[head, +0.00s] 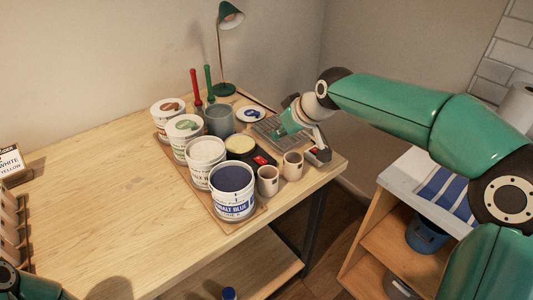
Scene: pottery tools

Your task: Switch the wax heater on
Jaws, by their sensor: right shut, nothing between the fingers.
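A dark, round pot with pale yellow wax, which looks like the wax heater (240,148), stands on the wooden table among the tubs and cups. A small red patch (262,160) shows on its right front; I cannot tell whether it is lit. My right gripper (318,155) is shut and empty, to the right of the heater near the table's right edge, apart from it. My left gripper is not in view; only part of my left arm shows at the bottom left.
Several glaze tubs, the front one cobalt blue (233,194), stand left of and before the heater. Two beige cups (268,181) stand in front of it. A grey cup (219,121) and green lamp (228,88) are behind. The table's left half is mostly clear.

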